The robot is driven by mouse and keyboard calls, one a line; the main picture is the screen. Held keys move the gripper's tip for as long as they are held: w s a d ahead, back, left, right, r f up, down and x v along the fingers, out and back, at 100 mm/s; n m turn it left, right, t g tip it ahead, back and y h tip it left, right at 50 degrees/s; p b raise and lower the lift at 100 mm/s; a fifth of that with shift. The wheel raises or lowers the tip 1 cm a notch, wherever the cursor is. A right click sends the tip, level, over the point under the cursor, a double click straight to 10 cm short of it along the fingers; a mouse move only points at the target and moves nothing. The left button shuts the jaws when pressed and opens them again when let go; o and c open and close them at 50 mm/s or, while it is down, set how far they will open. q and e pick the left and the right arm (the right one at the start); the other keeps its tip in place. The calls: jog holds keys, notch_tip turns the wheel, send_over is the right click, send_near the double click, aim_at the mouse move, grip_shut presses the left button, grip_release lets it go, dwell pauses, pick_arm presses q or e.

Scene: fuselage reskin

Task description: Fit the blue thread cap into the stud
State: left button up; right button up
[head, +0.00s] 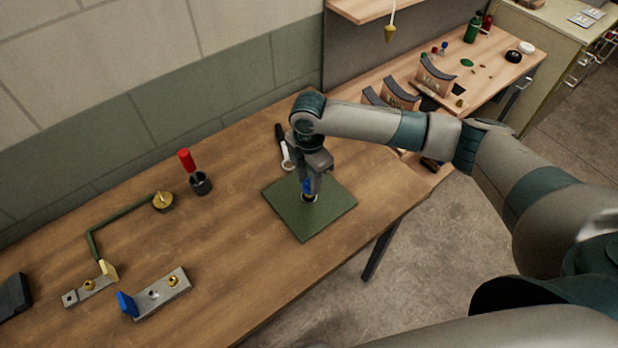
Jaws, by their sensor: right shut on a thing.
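The blue thread cap (307,186) is between the fingers of my right gripper (311,184), which is shut on it and points down. The cap is right above a small dark round piece with a pale rim (310,198), which looks like the stud, on the green square mat (325,219). I cannot tell whether the cap touches the stud or sits in it, as the fingers hide part of both. My left gripper is not in view.
A red-handled tool (186,160) stands by a dark cup (200,184). A white and black tool (286,155) lies behind the gripper. Metal brackets (163,293) and a green bent rod (121,220) lie at left. The wooden table (230,250) is clear in front of the mat.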

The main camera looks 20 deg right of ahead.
jog(key=shift+f+b, duration=0.55)
jog(key=shift+f, duration=0.7)
dwell(0.7)
jog(key=o, duration=1.2)
jog(key=shift+c, duration=0.2)
jog(key=shift+r, duration=0.1)
notch_tip(320, 180, up, 3)
jog(key=p, duration=0.2)
jog(key=shift+f+p, duration=0.2)
jog(key=shift+p, duration=0.2)
jog(key=shift+r, duration=1.1)
